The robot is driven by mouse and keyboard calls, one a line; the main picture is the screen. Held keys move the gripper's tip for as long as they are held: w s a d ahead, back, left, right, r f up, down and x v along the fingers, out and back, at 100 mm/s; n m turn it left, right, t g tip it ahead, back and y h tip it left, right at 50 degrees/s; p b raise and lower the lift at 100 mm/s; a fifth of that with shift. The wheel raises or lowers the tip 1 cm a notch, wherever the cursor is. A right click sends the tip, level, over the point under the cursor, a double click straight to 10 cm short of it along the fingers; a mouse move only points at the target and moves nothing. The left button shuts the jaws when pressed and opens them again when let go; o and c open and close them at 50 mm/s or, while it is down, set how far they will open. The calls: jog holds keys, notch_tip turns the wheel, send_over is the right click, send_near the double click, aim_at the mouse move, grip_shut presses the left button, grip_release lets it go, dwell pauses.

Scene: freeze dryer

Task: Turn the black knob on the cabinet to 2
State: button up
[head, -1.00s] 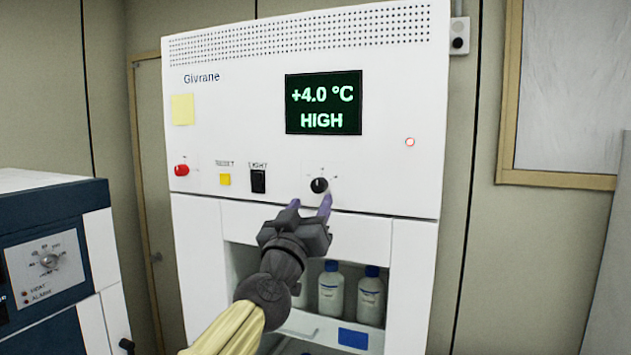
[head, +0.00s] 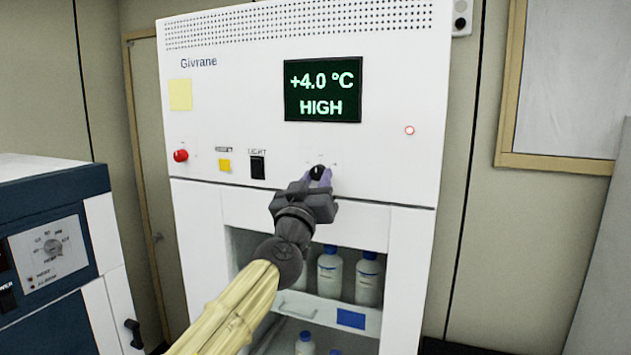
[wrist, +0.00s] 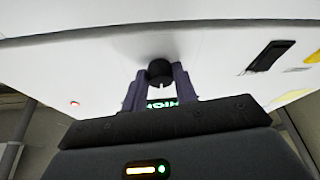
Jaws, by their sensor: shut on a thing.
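The black knob (head: 317,173) is on the white cabinet's (head: 400,170) front panel, below the display. My gripper (head: 318,178) is at the knob, its purple fingers on either side of it. In the wrist view the knob (wrist: 160,73) sits between the two fingertips (wrist: 160,80), and a pale pointer line shows on it. The gripper is shut on the knob. The dial marks around the knob are mostly hidden or too small to read. The display (head: 322,90) reads +4.0 °C and HIGH.
Left of the knob are a black light switch (head: 257,167), a yellow button (head: 224,166) and a red knob (head: 181,156). Bottles (head: 330,272) stand in the open bay below. A blue and white unit (head: 60,230) stands at the left.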

jog(key=shift+f+n+y+b, duration=0.15)
jog(key=shift+n+y+b, duration=0.25)
jog(key=shift+n+b, duration=0.2)
jog(key=shift+n+y+b, duration=0.4)
jog(key=shift+n+b, duration=0.15)
jog(key=shift+n, duration=0.35)
jog(key=n+y+b, duration=0.2)
jog(key=n, duration=0.2)
jog(key=shift+s+d, duration=0.1)
jog(key=shift+d, duration=0.1)
jog(key=n, duration=0.2)
jog(key=n+g+y, duration=0.1)
jog(key=n, duration=0.1)
jog(key=n+y, duration=0.1)
jog(key=shift+d+r+n+p, duration=0.15)
jog(key=shift+r+n+p, duration=0.2)
jog(key=shift+r+n, duration=0.05)
jog(key=shift+n+g+y+p, duration=0.4)
jog(key=shift+n+g+p, duration=0.15)
jog(key=shift+n, duration=0.75)
jog(key=o, duration=1)
jog(key=shift+s, duration=0.1)
jog(key=shift+c, duration=0.2)
